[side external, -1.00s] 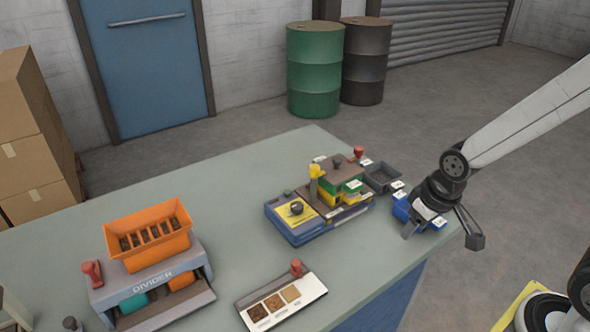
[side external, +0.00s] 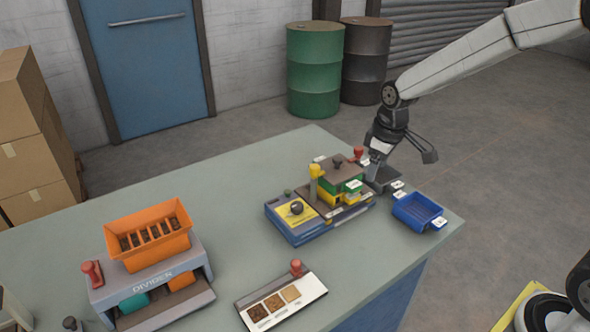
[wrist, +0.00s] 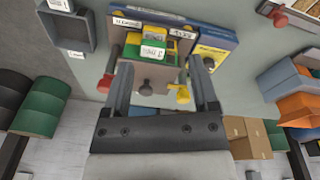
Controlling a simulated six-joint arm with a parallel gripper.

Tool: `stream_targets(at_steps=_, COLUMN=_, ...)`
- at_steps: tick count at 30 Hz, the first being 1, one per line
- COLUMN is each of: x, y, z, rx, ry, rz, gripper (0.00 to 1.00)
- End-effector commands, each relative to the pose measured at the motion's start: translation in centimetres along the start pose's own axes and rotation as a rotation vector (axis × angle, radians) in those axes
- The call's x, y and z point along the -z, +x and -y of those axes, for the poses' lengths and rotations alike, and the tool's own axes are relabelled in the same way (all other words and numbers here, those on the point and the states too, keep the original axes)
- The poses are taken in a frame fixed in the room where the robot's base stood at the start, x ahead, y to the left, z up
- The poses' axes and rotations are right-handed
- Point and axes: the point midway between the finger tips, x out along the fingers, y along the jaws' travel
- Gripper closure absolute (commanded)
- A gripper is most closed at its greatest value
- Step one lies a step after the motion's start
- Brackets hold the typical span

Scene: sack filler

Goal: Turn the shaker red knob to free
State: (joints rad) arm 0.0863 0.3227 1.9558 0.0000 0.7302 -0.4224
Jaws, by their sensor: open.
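The shaker (side external: 318,205) is a blue-based machine with a yellow panel and stacked green and yellow blocks on the bench. Its red knob (side external: 358,152) stands at the upper right, beside a dark knob (side external: 337,161). In the wrist view, the red knob (wrist: 104,84) is just left of the left finger, partly beside it, and the dark knob (wrist: 148,85) shows between the fingers. My gripper (side external: 374,168) is open, just right of the red knob. In the wrist view, my gripper (wrist: 160,72) has wide-apart fingers with nothing held. I cannot tell the height gap to the knob.
A yellow knob (side external: 315,170) rises on the shaker. A blue tray (side external: 418,222) stands at the right bench corner. The orange-topped divider (side external: 172,272) and a sample board (side external: 318,288) are at the front. Bare bench lies between.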

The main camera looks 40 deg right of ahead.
Motion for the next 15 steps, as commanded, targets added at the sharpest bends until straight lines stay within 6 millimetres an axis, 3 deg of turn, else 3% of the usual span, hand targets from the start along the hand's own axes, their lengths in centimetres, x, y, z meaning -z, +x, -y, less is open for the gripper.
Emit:
stream_targets(at_steps=6, x=3.6, y=-0.5, z=-3.3, rx=0.013, ry=-0.114, rz=0.031, gripper=0.24)
stream_targets(at_steps=15, x=7.4, y=-1.1, z=-7.6, rx=0.040, ry=-0.272, rz=0.071, gripper=0.24)
